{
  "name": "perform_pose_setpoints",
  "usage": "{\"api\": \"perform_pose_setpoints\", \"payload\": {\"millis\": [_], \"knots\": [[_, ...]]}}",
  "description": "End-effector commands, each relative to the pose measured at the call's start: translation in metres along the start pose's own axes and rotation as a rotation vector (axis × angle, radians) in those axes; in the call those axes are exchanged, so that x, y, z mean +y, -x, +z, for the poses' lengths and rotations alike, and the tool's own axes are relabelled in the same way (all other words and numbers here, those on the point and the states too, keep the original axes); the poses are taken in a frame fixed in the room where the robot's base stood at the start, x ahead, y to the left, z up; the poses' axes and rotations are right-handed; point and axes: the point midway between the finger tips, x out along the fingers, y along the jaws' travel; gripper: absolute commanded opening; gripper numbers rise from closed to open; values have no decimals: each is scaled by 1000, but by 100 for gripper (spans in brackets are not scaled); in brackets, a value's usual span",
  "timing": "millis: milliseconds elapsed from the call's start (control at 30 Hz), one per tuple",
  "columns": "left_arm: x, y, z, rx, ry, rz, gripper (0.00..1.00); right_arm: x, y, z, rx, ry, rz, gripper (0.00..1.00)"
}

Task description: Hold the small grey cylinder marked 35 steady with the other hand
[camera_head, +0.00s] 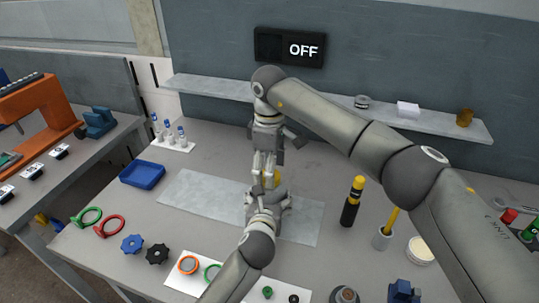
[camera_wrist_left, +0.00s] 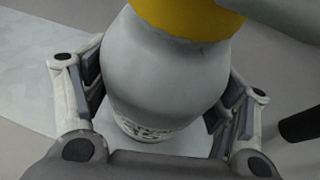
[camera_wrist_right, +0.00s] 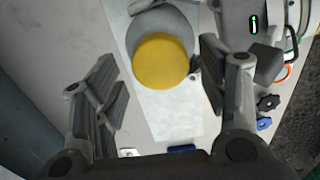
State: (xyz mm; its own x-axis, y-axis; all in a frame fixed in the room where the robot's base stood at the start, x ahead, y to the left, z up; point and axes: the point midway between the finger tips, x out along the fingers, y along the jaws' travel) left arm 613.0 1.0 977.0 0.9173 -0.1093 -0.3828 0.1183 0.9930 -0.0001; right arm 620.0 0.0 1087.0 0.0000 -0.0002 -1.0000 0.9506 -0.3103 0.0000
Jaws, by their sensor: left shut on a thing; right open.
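The small grey cylinder has a yellow top (camera_head: 275,179) and stands mostly hidden behind my grippers in the head view. In the left wrist view the cylinder (camera_wrist_left: 165,75) shows its rounded grey body, with a partly legible dark label low down. My left gripper (camera_head: 267,194) is shut on its body, with fingers on both sides. My right gripper (camera_head: 264,176) points down from above and is open. In the right wrist view the yellow top (camera_wrist_right: 162,60) lies between and beyond its spread fingers.
A pale mat (camera_head: 195,199) lies under the work area. A black and yellow bottle-like tool (camera_head: 351,203) and a cup with a yellow handle (camera_head: 383,238) stand at right. A blue tray (camera_head: 142,174) and several rings and knobs lie at left and front. A wall sign (camera_head: 290,47) reads OFF.

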Motion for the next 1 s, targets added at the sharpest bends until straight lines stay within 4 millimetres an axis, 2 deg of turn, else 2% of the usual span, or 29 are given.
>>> {"api": "perform_pose_setpoints", "payload": {"millis": [200, 467, 867, 1000], "knots": [[0, 0, -1, 3, -1, 1, 12, 0, -17, 0, 0, 0, -1, 66], [0, 0, -1, 3, -1, 1, 12, 0, -18, 0, 0, 1, 0, 66], [0, 0, -1, 3, -1, 1, 12, 0, -18, 0, 0, 1, 0, 17], [0, 0, -1, 3, -1, 1, 12, 0, -18, 0, 0, 33, 1, 17]]}}
